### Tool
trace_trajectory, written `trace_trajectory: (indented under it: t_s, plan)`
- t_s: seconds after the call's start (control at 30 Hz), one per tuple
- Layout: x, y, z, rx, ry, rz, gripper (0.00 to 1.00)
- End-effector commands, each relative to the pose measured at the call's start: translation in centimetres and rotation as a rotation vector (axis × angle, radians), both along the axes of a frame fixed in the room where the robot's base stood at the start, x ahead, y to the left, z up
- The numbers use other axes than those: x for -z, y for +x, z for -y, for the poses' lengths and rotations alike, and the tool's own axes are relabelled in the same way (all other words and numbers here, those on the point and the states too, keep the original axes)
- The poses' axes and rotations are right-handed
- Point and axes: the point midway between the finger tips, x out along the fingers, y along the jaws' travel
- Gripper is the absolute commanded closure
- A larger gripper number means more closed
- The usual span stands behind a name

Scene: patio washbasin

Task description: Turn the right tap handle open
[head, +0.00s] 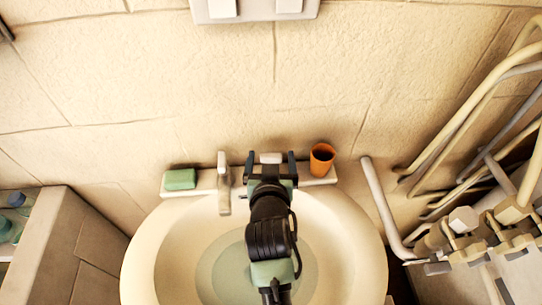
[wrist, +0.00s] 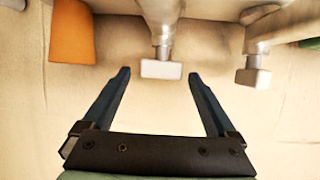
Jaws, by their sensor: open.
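The right tap handle (head: 270,158) is a pale block at the back rim of the washbasin (head: 140,262). In the wrist view the handle (wrist: 161,69) lies between the fingertips, with a gap on each side. My gripper (head: 271,156) is open, and its dark fingers stand either side of the handle. The gripper (wrist: 160,75) holds nothing. The left tap (head: 224,182) stands to the left in the head view. Its handle (wrist: 252,78) shows at the right in the wrist view. My arm hides the right tap's spout in the head view.
An orange cup (head: 322,158) stands on the rim close right of the gripper; it also shows in the wrist view (wrist: 71,32). A green soap bar (head: 180,179) lies at the rim's left end. Bent pale pipes (head: 470,105) crowd the right side.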

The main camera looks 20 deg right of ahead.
Motion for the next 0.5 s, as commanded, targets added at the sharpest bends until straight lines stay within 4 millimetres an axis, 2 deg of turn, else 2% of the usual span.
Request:
trace_trajectory:
  t_s: [0.3, 0.37, 0.5]
  plan:
    - [0.07, 0.24, 0.08, -0.001, 0.000, 0.001, 0.07]
    - [0.08, 0.24, 0.08, -0.001, 0.000, 0.001, 0.17]
    - [0.08, 0.23, 0.07, -0.001, 0.000, 0.001, 0.42]
